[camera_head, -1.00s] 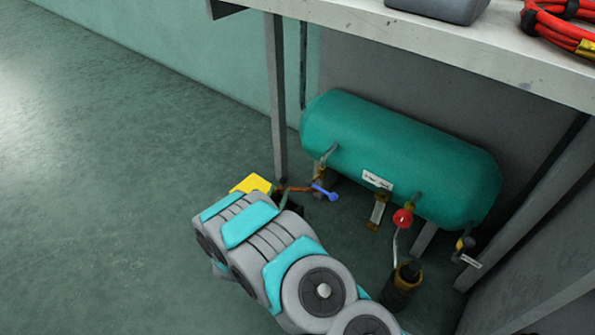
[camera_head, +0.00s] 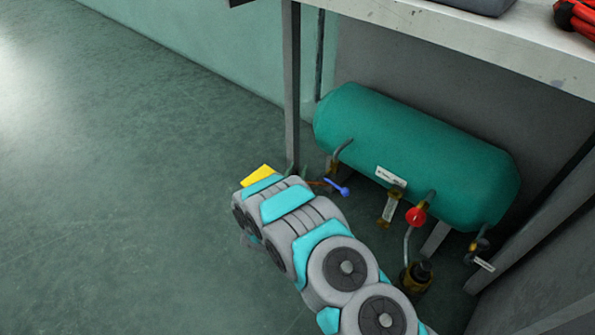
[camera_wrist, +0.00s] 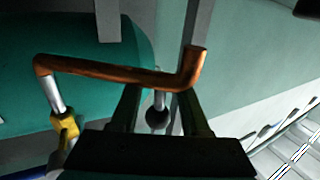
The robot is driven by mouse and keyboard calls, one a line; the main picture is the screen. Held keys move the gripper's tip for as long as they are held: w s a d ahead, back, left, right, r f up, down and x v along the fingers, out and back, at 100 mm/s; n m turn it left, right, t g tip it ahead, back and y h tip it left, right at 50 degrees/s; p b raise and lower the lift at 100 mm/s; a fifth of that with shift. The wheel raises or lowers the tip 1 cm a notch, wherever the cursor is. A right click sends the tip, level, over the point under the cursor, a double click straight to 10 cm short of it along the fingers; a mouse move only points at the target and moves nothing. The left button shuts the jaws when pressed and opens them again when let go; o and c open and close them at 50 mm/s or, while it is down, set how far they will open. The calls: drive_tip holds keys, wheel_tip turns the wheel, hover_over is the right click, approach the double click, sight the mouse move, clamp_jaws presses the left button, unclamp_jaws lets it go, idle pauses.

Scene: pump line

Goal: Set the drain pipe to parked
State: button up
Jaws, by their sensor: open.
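The drain pipe (camera_wrist: 115,73) is a copper tube with a bend at each end. It runs from a short metal stub and a yellow valve body (camera_wrist: 65,128) at the left of the wrist view to an upturned open end at the right. My gripper (camera_wrist: 160,95) is open, its two dark fingers apart. The pipe crosses the view at the fingertips; I cannot tell whether it touches them. In the head view only a small orange bit of the pipe (camera_head: 318,183) shows, beside a blue lever (camera_head: 337,187).
The green tank (camera_head: 415,150) lies under the bench (camera_head: 470,42), with tags and a red-knobbed valve (camera_head: 415,216) along its front. A bench leg (camera_head: 291,90) stands close behind my gripper's area. Open floor (camera_head: 120,200) is free on the left.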

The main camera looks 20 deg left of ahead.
drive_tip(key=shift+c, duration=0.2)
clamp_jaws()
drive_tip(key=shift+w+r, duration=0.1)
drive_tip(key=shift+r, duration=0.15)
idle(0.9)
